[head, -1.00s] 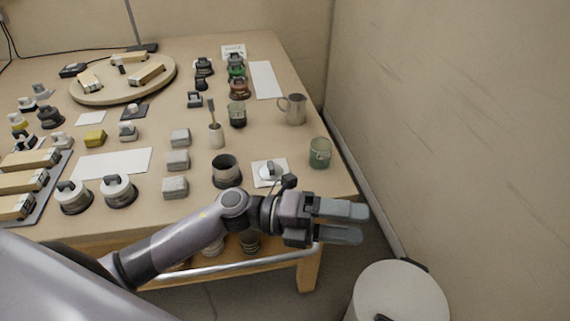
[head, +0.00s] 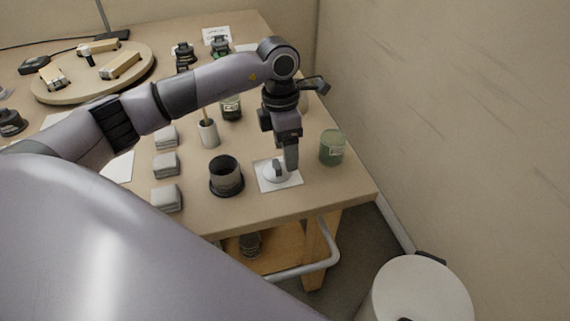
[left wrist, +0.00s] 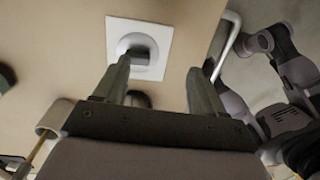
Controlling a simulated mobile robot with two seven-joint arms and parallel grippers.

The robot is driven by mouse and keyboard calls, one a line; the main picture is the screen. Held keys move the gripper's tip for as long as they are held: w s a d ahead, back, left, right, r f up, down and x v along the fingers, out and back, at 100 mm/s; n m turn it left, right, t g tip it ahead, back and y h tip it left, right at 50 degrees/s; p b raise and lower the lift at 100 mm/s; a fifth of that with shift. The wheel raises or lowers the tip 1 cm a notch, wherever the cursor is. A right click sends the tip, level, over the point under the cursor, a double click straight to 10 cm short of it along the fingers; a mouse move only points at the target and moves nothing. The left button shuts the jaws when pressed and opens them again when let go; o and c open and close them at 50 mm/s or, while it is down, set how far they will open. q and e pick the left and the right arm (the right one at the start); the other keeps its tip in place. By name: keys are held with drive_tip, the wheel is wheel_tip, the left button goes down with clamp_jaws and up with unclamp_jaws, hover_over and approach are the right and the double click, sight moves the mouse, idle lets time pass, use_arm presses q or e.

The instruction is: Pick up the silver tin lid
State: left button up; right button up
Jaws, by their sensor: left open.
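The silver tin lid (head: 268,175), a pale round disc with a grey upright grip, lies on a white square card near the table's front right corner. It also shows in the left wrist view (left wrist: 146,70), ahead of the fingers. My left gripper (head: 290,164) points down just above and beside the lid's grip, partly covering it in the head view. In the left wrist view its two fingers (left wrist: 158,72) are apart with nothing held; the left fingertip appears close to the grip. I cannot tell whether they touch.
A dark open canister (head: 226,178) stands left of the card, and a green glass jar (head: 332,147) stands to its right. A white bin (head: 420,295) stands on the floor beyond the table edge.

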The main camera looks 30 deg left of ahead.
sight(279, 163)
use_arm(q)
drive_tip(key=shift+w+a+r+y, duration=0.15)
drive_tip(key=shift+w+a+y, duration=0.15)
drive_tip(key=shift+a, duration=0.25)
drive_tip(key=shift+w+a+r+y, duration=0.15)
drive_tip(key=shift+w+a+y, duration=0.1)
drive_tip(key=shift+a, duration=0.3)
wheel_tip(279, 163, down, 7)
drive_tip(key=shift+a+r, duration=0.1)
drive_tip(key=c, duration=1.1)
